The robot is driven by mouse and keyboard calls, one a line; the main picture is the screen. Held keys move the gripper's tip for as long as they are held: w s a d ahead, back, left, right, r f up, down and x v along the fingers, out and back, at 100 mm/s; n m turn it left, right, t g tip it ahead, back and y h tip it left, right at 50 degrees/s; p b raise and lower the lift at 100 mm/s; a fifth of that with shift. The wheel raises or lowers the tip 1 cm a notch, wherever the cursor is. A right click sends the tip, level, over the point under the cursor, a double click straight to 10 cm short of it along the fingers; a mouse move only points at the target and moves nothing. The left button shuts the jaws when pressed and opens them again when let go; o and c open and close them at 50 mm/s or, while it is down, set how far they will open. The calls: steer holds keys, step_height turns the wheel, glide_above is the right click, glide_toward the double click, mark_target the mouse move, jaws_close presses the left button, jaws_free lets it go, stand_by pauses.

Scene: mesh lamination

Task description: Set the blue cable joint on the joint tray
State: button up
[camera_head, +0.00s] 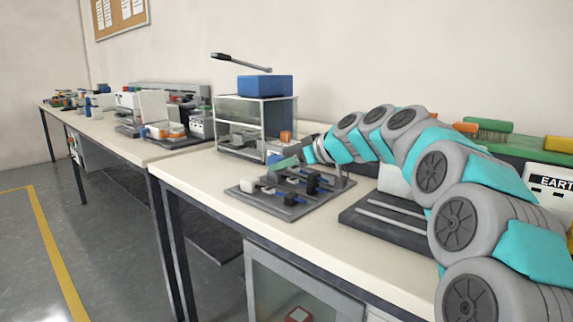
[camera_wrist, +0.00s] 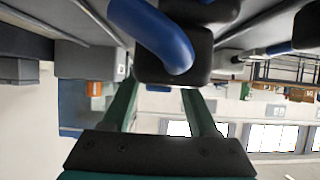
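The tray's far side is partly hidden.
A glass-fronted cabinet (camera_head: 240,110) with a blue box (camera_head: 265,85) on top stands behind the tray. A dark rail plate (camera_head: 385,221) lies to the right, beneath my arm. The bench top left of the tray is clear.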

steer(key=shift+o, duration=0.8)
steer(key=shift+r, duration=0.2)
step_height(320, 180, up, 5)
glide_above(314, 178)
steer(key=d, duration=0.2)
steer(key=shift+w+a+r+b, duration=0.1)
steer(key=shift+w+r+b, duration=0.15)
steer(key=shift+b, duration=0.15)
